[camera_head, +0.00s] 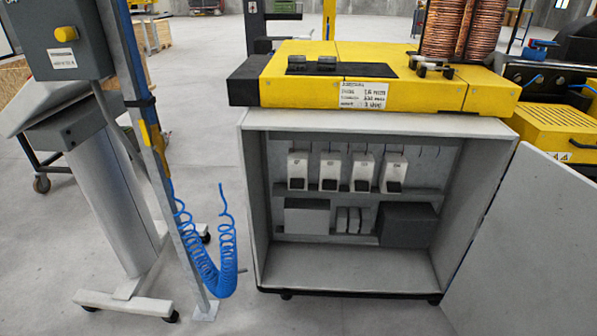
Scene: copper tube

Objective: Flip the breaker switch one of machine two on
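A light grey electrical cabinet (255,205) stands open under a yellow machine (490,92). Several white breaker switches (298,165) with dark lower parts sit in a row on its upper rail. The leftmost is near the cabinet's left wall, and the rightmost (394,168) is right of the middle. Their small markings are too small to read, so I cannot tell their on or off state or numbers. The machine's white label (363,95) does not clearly show a machine number. Neither of my grippers is in view.
The cabinet door (535,240) is swung open to the right. A grey pole (160,170) with a coiled blue hose (215,275) stands left of the cabinet, beside a wheeled stand (105,200). The floor (340,315) in front is clear.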

